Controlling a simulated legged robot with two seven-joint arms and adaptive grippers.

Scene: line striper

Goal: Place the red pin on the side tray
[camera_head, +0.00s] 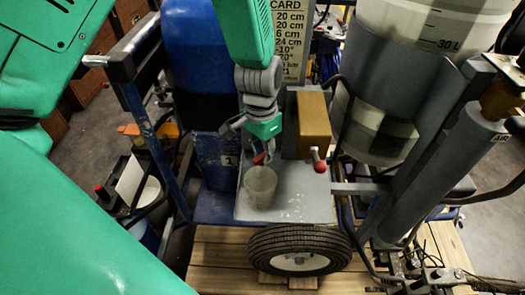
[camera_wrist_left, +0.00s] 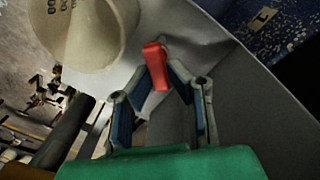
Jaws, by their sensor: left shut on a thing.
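My left gripper (camera_head: 265,150) points down over the grey side tray (camera_head: 300,208) of the line striper. In the left wrist view the gripper (camera_wrist_left: 160,75) is shut on the red pin (camera_wrist_left: 154,58), which sticks out past the fingertips. The red pin (camera_head: 259,158) shows small in the head view, just above and behind a cup. The side tray (camera_wrist_left: 205,40) lies beyond the pin in the wrist view; I cannot tell whether the pin touches it. My right gripper is not in view.
A translucent cup (camera_head: 260,187) stands on the tray near the pin; it also shows in the wrist view (camera_wrist_left: 88,30). A tan box (camera_head: 313,125) and a red-tipped lever (camera_head: 319,165) are right of the gripper. A wheel (camera_head: 300,250) is below the tray.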

